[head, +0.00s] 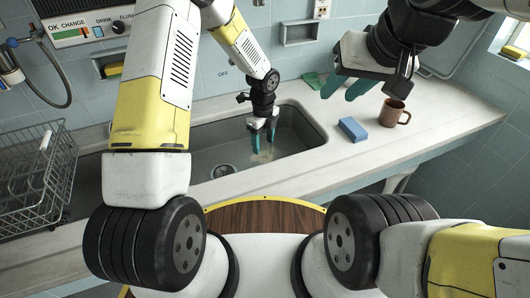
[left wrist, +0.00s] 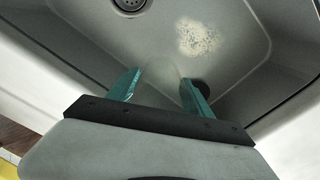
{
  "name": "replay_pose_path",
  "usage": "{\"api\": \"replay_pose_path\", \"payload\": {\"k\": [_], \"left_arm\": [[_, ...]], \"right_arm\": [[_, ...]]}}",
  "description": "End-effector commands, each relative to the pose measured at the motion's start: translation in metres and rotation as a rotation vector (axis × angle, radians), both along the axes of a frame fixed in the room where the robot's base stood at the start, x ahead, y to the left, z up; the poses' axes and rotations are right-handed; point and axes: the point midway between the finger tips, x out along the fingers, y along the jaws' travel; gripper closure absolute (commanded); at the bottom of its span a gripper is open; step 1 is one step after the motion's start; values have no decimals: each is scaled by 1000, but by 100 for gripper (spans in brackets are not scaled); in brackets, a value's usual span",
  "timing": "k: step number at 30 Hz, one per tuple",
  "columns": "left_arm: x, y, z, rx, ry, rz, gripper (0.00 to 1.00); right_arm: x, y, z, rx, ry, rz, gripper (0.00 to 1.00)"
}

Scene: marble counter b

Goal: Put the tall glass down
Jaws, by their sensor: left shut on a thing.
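My left gripper (head: 262,137) reaches down into the grey sink (head: 196,164). In the left wrist view its teal fingers (left wrist: 160,90) stand apart, held around something I can barely see. The tall glass has no clear outline in either view; what lies between the fingers looks see-through. I cannot tell whether its base touches the sink floor. My right gripper (head: 346,86) is above the counter at the right, its teal fingers apart with nothing between them.
A blue sponge (head: 352,129) and a brown mug (head: 393,113) stand on the counter (head: 455,113) right of the sink. A green pad (head: 312,80) lies behind. A wire rack (head: 36,180) is at left. The sink floor has a drain (head: 223,171) and a pale patch (left wrist: 197,38).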

Motion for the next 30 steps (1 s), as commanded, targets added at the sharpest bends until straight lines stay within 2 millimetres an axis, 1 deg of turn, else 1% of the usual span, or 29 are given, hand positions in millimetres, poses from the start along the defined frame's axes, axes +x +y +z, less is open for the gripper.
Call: {"api": "replay_pose_path", "payload": {"k": [1,5,9,13,15,20,26,30], "left_arm": [[-1,-2,-8,0,1,-32,89],[-2,-5,-23,-2,1,-80,89],[-3,-6,-50,-1,2,-92,89],[-2,-6,-72,-1,0,-90,89],[-2,-6,-80,-1,0,-89,89],[-2,-6,-91,-1,0,-88,89],[-2,-5,-118,-1,1,-87,89],[-1,-6,-121,-3,-2,-87,89]], "right_arm": [[0,0,0,0,0,0,64],[0,0,0,0,0,0,64],[0,0,0,0,0,0,64],[0,0,0,0,0,0,64],[0,0,0,0,0,0,64],[0,0,0,0,0,0,64],[0,0,0,0,0,0,64],[0,0,0,0,0,0,64]]}}
